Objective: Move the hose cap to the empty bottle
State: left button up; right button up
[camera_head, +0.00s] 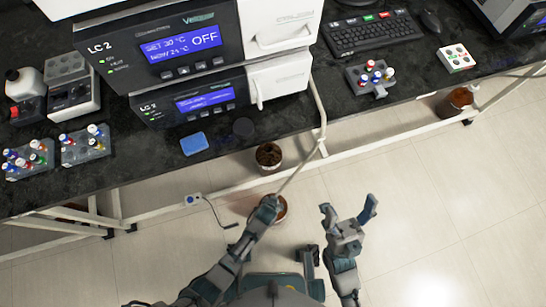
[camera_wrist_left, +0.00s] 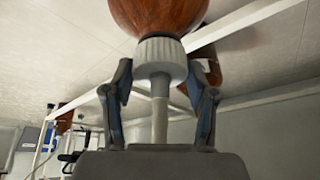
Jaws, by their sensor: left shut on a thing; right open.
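The white ribbed hose cap (camera_wrist_left: 160,55) shows in the left wrist view with a pale tube (camera_wrist_left: 160,110) running from it toward my gripper's palm. My left gripper (camera_wrist_left: 160,80) has a finger on each side and is shut on the cap. A brown bottle (camera_wrist_left: 158,14) lies right beyond the cap, with a dark ring between them; I cannot tell whether they are joined. In the head view my left gripper (camera_head: 271,203) is over a brown bottle (camera_head: 281,211), partly hiding it, and the cap is too small to make out. My right gripper (camera_head: 347,215) is open and empty.
Other brown bottles stand on the floor below the bench, one near the middle (camera_head: 268,156) and one at right (camera_head: 458,99). A pale hose (camera_head: 318,100) hangs from the instruments. The black bench (camera_head: 110,180) holds vial racks and a keyboard (camera_head: 372,32). Floor at right is clear.

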pick_arm(q)
jog(key=o, duration=1.2)
jog(key=v, duration=1.2)
